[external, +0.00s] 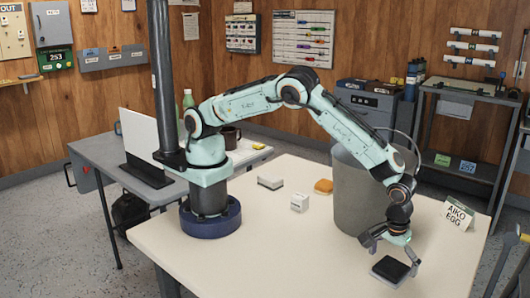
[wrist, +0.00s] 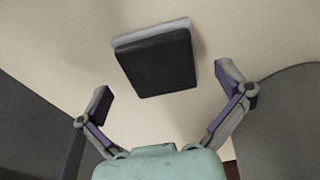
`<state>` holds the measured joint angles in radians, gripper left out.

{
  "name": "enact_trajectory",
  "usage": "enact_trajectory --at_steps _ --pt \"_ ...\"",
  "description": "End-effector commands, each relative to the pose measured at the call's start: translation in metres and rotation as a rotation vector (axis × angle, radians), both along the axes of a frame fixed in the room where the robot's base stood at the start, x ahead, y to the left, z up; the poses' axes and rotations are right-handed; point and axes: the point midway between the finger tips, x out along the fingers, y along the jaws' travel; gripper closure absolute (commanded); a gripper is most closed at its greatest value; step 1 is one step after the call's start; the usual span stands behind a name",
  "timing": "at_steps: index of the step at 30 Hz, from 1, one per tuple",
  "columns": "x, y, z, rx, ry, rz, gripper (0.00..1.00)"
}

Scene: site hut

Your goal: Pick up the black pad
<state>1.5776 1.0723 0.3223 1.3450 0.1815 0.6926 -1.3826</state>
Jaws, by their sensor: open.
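The black pad (external: 391,270) lies flat on the cream table near its front right edge. In the wrist view the black pad (wrist: 157,62) has a dark top and a pale grey layer showing along its far and right edges. My gripper (external: 391,251) is just above and beside the pad in the external view. In the wrist view my gripper (wrist: 166,88) is open and empty, its two fingers spread wide, with the pad ahead of and between them. No finger visibly touches the pad.
A large grey bin (external: 358,190) stands close behind my gripper. A name card (external: 458,214) stands to the right. A white cube (external: 299,202), an orange sponge-like block (external: 323,186) and a grey-white block (external: 270,182) lie left of the bin. The table front (external: 300,260) is clear.

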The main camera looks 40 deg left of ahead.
Motion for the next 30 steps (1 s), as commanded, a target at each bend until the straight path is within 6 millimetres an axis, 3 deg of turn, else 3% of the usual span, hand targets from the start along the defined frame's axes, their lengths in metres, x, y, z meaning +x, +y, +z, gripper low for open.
enact_trajectory --at_steps 4,11,15,17,18,30 --pt "0.0017 -0.0002 -0.0098 0.0 -0.001 0.001 0.0" --pt "0.0018 -0.0004 -0.01 -0.001 -0.001 0.001 0.0" --pt "0.0018 -0.0004 -0.0099 0.0 0.0 0.0 0.44" --pt "0.0018 -0.0004 -0.0099 0.0 -0.001 0.0 0.63" --pt "0.0018 -0.0003 -0.01 0.0 0.0 0.0 0.67" --pt "0.0017 -0.0006 -0.0047 -0.001 0.0 0.001 0.68"
